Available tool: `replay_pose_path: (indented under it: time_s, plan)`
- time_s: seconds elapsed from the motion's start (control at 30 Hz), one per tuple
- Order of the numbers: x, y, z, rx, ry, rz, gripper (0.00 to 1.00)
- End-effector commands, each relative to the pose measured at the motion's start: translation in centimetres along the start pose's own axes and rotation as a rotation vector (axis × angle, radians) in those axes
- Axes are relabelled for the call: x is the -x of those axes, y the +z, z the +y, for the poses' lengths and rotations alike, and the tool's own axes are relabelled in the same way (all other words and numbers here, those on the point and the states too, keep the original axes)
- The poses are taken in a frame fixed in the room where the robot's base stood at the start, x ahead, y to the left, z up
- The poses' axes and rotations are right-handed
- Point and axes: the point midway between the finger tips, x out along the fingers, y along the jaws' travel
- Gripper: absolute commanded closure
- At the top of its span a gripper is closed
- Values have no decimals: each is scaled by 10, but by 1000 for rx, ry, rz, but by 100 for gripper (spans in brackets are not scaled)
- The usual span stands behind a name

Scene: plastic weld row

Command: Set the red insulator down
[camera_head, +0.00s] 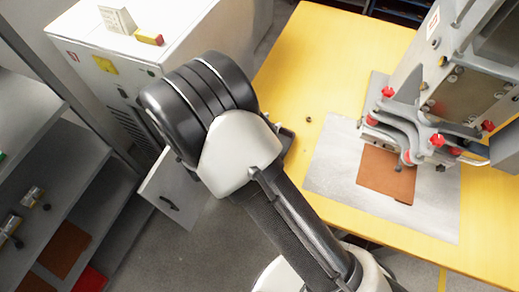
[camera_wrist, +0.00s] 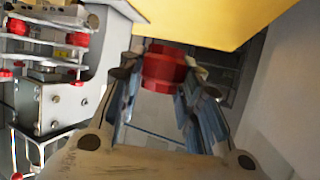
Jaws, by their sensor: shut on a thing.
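The red insulator (camera_wrist: 163,66) is a short red cylinder between the fingertips of my gripper (camera_wrist: 160,84) in the wrist view. My gripper is shut on it and holds it clear of the surfaces around. The yellow table (camera_wrist: 215,20) shows beyond the fingertips at the top of that view. In the head view the same yellow table (camera_head: 310,60) lies right of my arm. My arm hides the fingertips and the held insulator there.
A press with red knobs (camera_head: 437,139) stands on the table over a brown plate (camera_head: 386,177) on a pale sheet (camera_head: 330,170). A white cabinet (camera_head: 180,20) stands at upper left, a grey shelf (camera_head: 60,165) at far left. The table's upper left part is mostly clear.

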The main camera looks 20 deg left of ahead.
Motion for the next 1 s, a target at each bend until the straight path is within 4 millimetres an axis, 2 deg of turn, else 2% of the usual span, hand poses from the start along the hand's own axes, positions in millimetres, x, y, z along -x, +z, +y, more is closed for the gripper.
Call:
replay_pose_path:
  time_s: [0.03,0.1,0.4,0.5,0.77,1.0]
  plan:
    - [-7,16,1,5,2,0,92]
    - [-15,34,2,5,3,0,92]
    - [-45,106,1,3,2,0,92]
    - [-51,122,1,1,2,0,92]
    - [-58,138,1,-1,2,0,92]
    - [-72,170,1,1,2,0,92]
